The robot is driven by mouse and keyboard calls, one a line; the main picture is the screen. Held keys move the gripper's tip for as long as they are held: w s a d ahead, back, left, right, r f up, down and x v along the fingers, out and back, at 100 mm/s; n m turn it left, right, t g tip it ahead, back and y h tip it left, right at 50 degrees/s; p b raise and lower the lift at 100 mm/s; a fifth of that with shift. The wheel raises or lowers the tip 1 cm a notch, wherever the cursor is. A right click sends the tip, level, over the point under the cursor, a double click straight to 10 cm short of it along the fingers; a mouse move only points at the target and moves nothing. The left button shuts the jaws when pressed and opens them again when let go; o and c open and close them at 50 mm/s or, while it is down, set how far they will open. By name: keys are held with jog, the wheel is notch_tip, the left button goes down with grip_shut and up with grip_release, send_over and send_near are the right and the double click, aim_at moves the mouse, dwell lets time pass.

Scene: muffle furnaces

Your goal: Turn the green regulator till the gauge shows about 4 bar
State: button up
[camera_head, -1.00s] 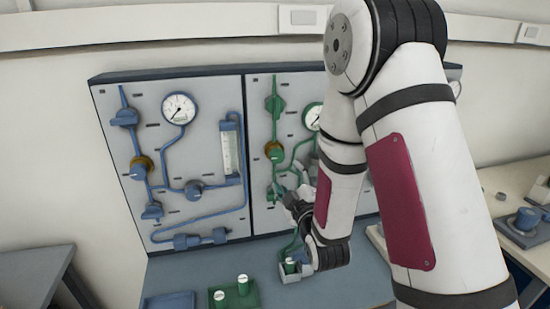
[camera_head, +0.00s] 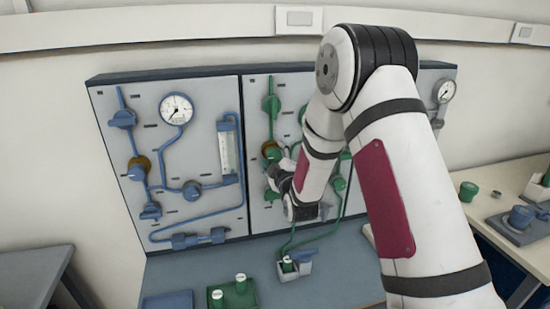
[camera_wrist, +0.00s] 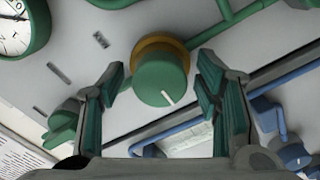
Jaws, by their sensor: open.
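The green regulator (camera_wrist: 161,78) is a round green knob with a white mark and a brass collar, in the middle of the wrist view. In the head view the regulator (camera_head: 270,150) shows beside my gripper, partly covered. My gripper (camera_wrist: 162,80) is open, with one finger on each side of the knob and a gap on both sides. The green-rimmed gauge (camera_wrist: 18,22) is cut off at the upper left of the wrist view, and I cannot tell its reading. In the head view my arm hides nearly all of that gauge.
Green pipes run by the knob, and another green fitting (camera_wrist: 66,118) is near my left finger. A blue panel (camera_head: 205,110) with its own gauge (camera_head: 176,109) stands to the left. The bench (camera_head: 330,262) holds a grey holder (camera_head: 292,268) and a green tray (camera_head: 240,296).

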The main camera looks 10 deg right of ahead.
jog(key=c, duration=1.2)
jog(key=m, duration=0.5)
jog(key=shift+m, duration=0.3)
jog(key=m, duration=1)
jog(key=shift+m, duration=0.4)
jog(key=m, duration=0.4)
jog(key=shift+m+p, duration=0.35)
jog(key=shift+m, duration=0.05)
